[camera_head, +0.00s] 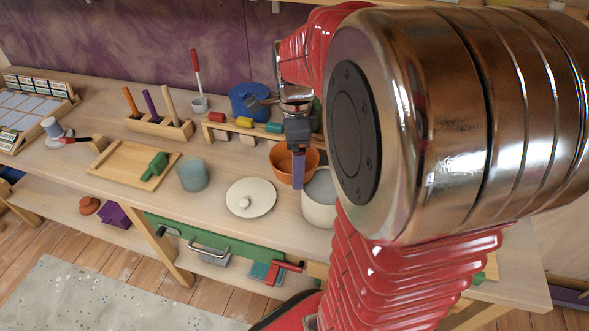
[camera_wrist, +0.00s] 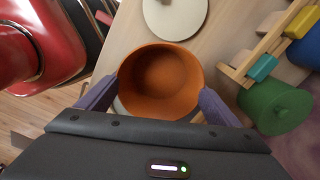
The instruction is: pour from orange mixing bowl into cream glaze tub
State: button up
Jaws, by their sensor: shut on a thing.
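The orange mixing bowl (camera_head: 308,158) is held by my gripper (camera_head: 298,172), near the cream glaze tub (camera_head: 320,212) on the bench. In the wrist view the bowl (camera_wrist: 160,75) sits between the two purple fingers of my gripper (camera_wrist: 163,92), which press on its sides. I look down into the bowl; its contents cannot be made out. A pale edge shows below the bowl there, probably the tub, mostly hidden. In the head view the tub stands upright and open, its right side hidden by my arm.
A cream lid with a knob (camera_head: 250,198) lies left of the tub. A blue-grey cup (camera_head: 193,175) and wooden tray (camera_head: 128,166) are further left. Behind stand a wooden rack with coloured pegs (camera_head: 221,121) and a blue object (camera_head: 245,98). A green pot (camera_wrist: 275,106) is right of the bowl.

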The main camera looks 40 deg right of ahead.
jog(key=shift+r, duration=1.2)
jog(key=shift+s, duration=0.1)
